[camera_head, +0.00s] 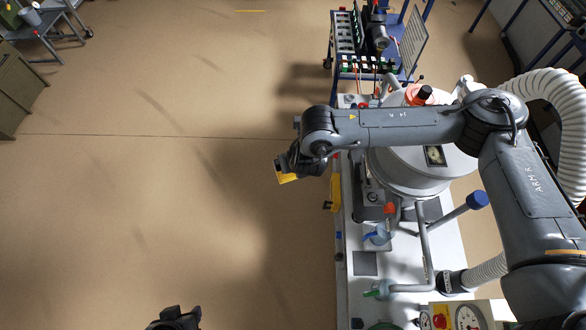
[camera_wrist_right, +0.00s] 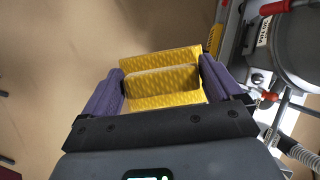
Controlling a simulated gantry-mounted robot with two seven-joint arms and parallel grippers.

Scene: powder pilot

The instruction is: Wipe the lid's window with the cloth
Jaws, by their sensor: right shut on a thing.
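My right gripper (camera_head: 288,168) is shut on a folded yellow cloth (camera_head: 287,178), out over the floor beside the left edge of the bench. In the right wrist view the ribbed yellow cloth (camera_wrist_right: 162,80) sits between the two purple-padded fingers of the right gripper (camera_wrist_right: 162,88). The round pale metal vessel with its lid (camera_head: 400,172) stands on the bench, to the right of the cloth and apart from it. My right arm crosses over the lid and hides part of it.
The white bench (camera_head: 365,290) carries pipes, a blue-capped handle (camera_head: 476,200), a blue clip-like thing (camera_head: 378,236) and a gauge panel (camera_head: 468,316). A tool trolley (camera_head: 375,50) stands behind. A white ribbed hose (camera_head: 560,110) arches at right.

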